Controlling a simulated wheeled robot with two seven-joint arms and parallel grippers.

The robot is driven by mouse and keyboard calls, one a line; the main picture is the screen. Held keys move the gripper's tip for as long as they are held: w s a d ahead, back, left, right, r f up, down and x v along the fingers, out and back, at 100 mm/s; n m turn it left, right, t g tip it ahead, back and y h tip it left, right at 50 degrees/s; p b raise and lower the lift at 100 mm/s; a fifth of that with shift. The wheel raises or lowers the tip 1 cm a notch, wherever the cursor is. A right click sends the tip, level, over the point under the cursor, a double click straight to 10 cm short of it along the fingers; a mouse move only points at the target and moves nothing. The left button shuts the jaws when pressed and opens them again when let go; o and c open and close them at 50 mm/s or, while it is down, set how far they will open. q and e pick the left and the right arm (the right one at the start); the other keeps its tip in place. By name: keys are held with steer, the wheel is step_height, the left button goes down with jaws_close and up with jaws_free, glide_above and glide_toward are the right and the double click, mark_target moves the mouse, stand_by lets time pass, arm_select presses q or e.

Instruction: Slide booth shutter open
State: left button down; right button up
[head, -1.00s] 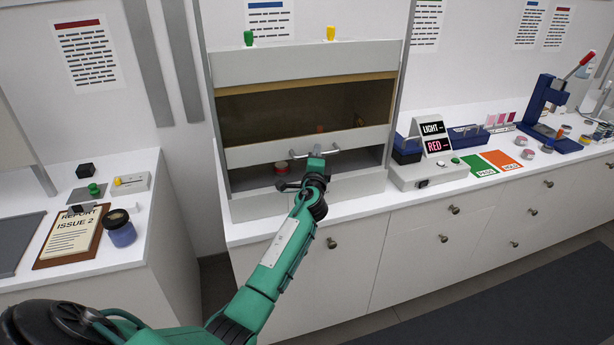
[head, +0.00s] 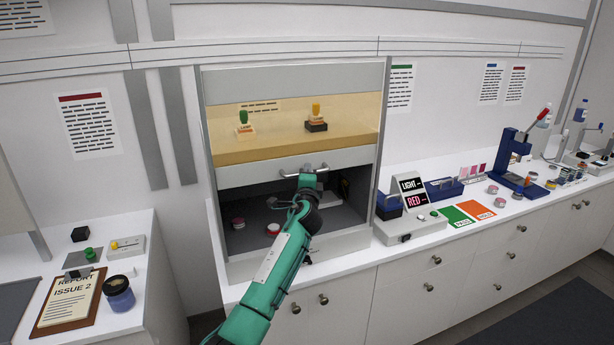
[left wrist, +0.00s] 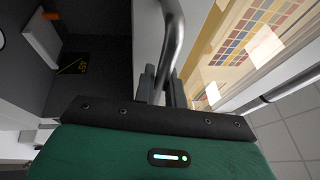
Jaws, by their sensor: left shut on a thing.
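The booth shutter (head: 262,166) is a pale panel with a metal bar handle (head: 290,174); it stands raised, with a dark opening below it. My left gripper (head: 307,180) is shut on the handle. In the left wrist view the fingers (left wrist: 161,88) close around the curved metal bar (left wrist: 173,40). Inside the booth (head: 205,235), two low jars with red and white tops, a left jar (head: 237,224) and a right jar (head: 273,229), sit on the dark floor. My left forearm hides part of the floor. My right gripper is not in view.
To the right stand a light switch box (head: 411,229), a green mat (head: 456,216), an orange mat (head: 476,208) and a blue press (head: 514,160). A clipboard (head: 66,300) and a dark blue jar (head: 119,293) lie on the left counter.

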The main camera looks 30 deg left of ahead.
arm_select(q)
steer(key=shift+r, duration=0.2)
steer(key=c, duration=1.5)
jaws_free()
steer(key=shift+o, duration=0.2)
steer(key=shift+f, duration=0.1)
steer(key=shift+f, duration=0.1)
steer(key=b+v, duration=0.4)
steer(key=v, duration=0.9)
steer(key=shift+s+d, duration=0.15)
steer(key=shift+s, duration=0.25)
